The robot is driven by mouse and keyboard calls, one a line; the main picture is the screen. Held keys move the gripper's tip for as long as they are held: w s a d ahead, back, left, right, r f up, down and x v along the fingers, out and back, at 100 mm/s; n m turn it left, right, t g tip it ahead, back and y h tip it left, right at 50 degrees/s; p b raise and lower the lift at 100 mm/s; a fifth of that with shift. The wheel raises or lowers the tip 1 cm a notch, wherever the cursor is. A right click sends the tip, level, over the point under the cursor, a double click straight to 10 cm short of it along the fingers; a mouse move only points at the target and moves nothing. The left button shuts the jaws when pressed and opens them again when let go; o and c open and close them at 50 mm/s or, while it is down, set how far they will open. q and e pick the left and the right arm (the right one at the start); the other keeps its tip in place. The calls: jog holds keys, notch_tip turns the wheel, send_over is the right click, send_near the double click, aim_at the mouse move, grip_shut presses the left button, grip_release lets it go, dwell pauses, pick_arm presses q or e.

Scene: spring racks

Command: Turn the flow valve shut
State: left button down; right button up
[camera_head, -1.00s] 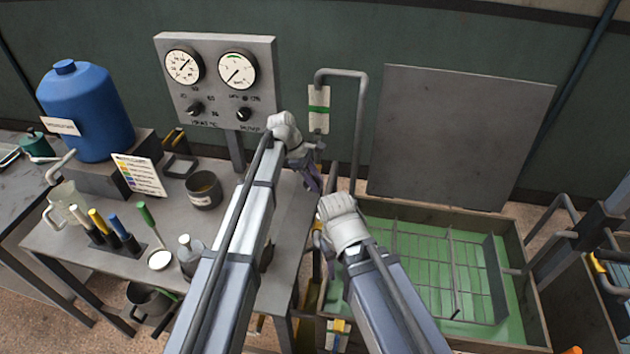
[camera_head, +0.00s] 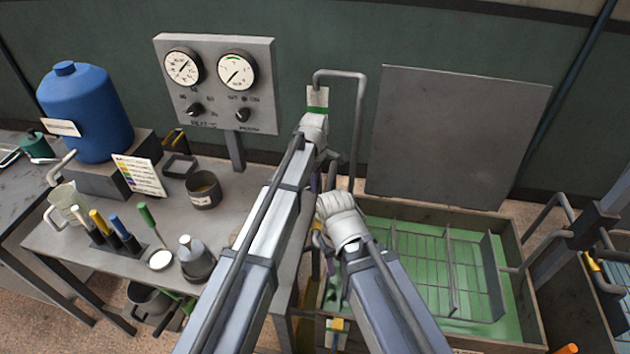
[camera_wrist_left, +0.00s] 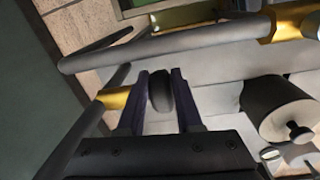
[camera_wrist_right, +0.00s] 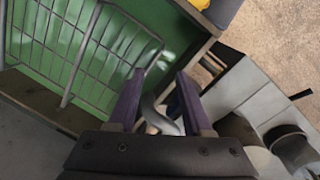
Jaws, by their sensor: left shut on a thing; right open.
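The flow valve shows in the left wrist view as a dark rounded handle (camera_wrist_left: 160,91) beside a grey pipe with brass-coloured fittings (camera_wrist_left: 116,97). My left gripper (camera_wrist_left: 160,88) is shut on this handle, with one finger on each side of it. In the head view my left gripper (camera_head: 322,182) is near the upright grey pipe (camera_head: 357,120), and my arm and hand hide the valve. My right gripper (camera_wrist_right: 158,85) is open. A grey curved rod (camera_wrist_right: 158,118) shows between its fingers in the right wrist view; I cannot tell whether they touch it.
A green-lined tank (camera_head: 522,300) with a wire rack (camera_head: 425,265) stands at the right, before a grey panel (camera_head: 455,140). A gauge panel (camera_head: 215,50) stands behind the bench. A blue drum (camera_head: 85,110), a dark pot (camera_head: 203,190) and a marker stand (camera_head: 115,240) occupy the bench.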

pick_arm(q)
jog(key=shift+d+f+y+b, duration=0.1)
jog(key=shift+f+y+b, duration=0.1)
jog(key=shift+y, duration=0.35)
jog(key=shift+d+f+y+b, duration=0.1)
jog(key=shift+y+b, duration=0.05)
jog(key=shift+y, duration=0.4)
jog(key=c, duration=0.6)
grip_release()
jog(key=shift+a, duration=0.1)
jog(key=shift+r, duration=0.2)
